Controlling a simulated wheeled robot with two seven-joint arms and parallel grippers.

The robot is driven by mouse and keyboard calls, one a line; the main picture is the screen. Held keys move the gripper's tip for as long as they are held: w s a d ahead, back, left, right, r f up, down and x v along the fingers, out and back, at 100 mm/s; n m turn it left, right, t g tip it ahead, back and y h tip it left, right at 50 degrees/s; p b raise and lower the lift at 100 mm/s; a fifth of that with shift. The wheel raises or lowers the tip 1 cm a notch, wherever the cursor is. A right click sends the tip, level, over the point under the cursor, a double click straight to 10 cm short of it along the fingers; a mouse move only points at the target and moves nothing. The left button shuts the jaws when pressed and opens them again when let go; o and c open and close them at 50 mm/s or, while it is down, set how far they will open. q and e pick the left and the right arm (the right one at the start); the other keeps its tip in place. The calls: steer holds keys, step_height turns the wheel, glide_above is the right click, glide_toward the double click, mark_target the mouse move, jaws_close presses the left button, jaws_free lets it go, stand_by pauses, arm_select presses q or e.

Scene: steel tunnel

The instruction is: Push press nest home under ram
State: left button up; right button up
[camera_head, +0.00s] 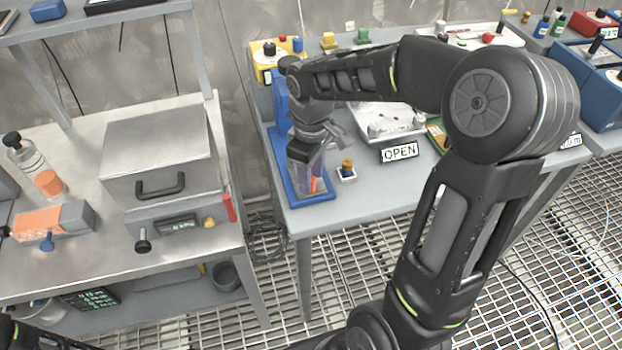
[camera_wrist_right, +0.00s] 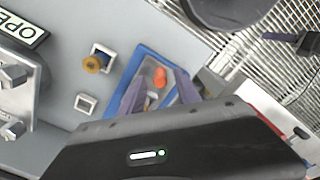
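The blue press (camera_head: 281,100) stands at the left end of the right-hand table, its upper part largely hidden by my right arm. Its blue base (camera_head: 318,198) also shows in the wrist view (camera_wrist_right: 143,58). My right gripper (camera_head: 305,180) points down over this base. In the wrist view its two purplish fingers (camera_wrist_right: 158,84) are apart. An orange piece (camera_wrist_right: 160,77) shows between and beyond the fingertips; it also shows in the head view (camera_head: 314,184). I cannot tell whether the fingers touch it. The nest and ram cannot be made out clearly. My left gripper is out of view.
A brass-topped part (camera_head: 347,164) in a small white holder stands just right of the base. An empty square holder (camera_wrist_right: 86,103) is near it. An OPEN sign (camera_head: 400,152) stands further right. A steel box (camera_head: 160,160) sits on the left bench, across a gap.

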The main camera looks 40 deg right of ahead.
steer(key=shift+f, duration=0.9)
steer(key=shift+c, duration=0.5)
jaws_close()
